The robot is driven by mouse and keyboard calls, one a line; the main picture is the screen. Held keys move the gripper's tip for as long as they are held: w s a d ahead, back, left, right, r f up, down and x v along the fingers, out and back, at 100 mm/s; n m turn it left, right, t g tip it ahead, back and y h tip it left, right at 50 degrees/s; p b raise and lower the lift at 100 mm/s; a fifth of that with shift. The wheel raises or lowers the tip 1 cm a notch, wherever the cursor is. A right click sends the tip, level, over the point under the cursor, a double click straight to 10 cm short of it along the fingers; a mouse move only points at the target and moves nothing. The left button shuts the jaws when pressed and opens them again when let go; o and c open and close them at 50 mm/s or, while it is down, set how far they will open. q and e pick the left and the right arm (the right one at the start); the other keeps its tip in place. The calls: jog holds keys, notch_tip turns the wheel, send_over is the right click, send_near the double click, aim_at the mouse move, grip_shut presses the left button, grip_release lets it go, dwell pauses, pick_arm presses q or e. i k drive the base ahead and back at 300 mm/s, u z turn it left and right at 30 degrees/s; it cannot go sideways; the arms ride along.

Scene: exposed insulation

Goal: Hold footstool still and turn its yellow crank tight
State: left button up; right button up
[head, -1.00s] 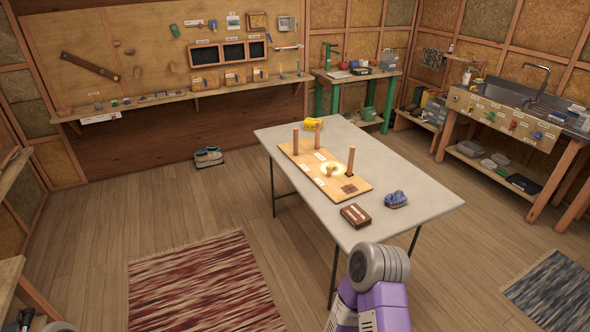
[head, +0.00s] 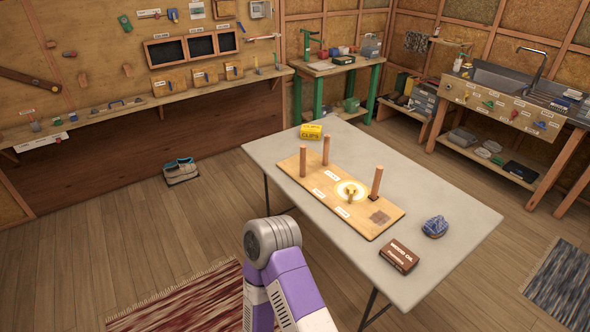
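The footstool (head: 312,193) lies upside down on the grey table (head: 268,155), its flat wooden board down and three round legs standing up. One corner of the board has no leg and shows a darker square patch. The small yellow crank (head: 351,196) stands on the board near the right leg, inside a glowing pale ring. A purple and grey arm link of mine rises in front of the table's near edge. Neither gripper shows in the head view, so I cannot see whether either is open or shut.
On the table are a yellow box marked clips (head: 311,131), a brown box (head: 399,256) and a blue crumpled cloth-like item (head: 435,227). A striped rug (head: 190,300) lies on the floor at the near left.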

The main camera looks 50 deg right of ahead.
aim_at(351, 190)
jog(key=z, duration=0.45)
jog(key=i, duration=1.5)
jog(key=z, duration=1.15)
